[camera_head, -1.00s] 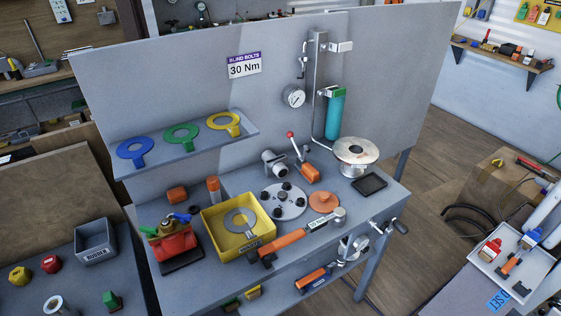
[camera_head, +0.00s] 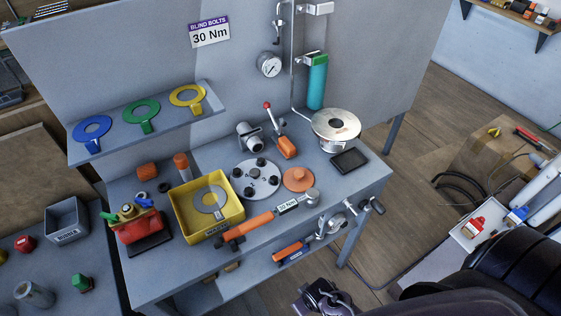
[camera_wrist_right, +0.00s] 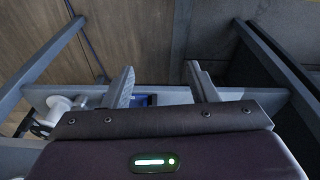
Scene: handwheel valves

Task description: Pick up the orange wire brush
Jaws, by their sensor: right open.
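An orange-handled tool with a blue patch (camera_head: 291,252) lies on the lower shelf, under the bench's front edge. It may be the wire brush; its bristles cannot be made out. My right gripper (camera_head: 325,292) is at the bottom of the head view, in front of the lower shelf and apart from the tool. In the right wrist view my right gripper (camera_wrist_right: 160,78) is open and empty. A small blue patch (camera_wrist_right: 145,100) shows beyond and between its fingers, on a grey edge. My left gripper is not in view.
On the bench top lie a long orange torque wrench (camera_head: 250,222), a yellow bin (camera_head: 182,228) and a flange plate (camera_head: 257,180).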

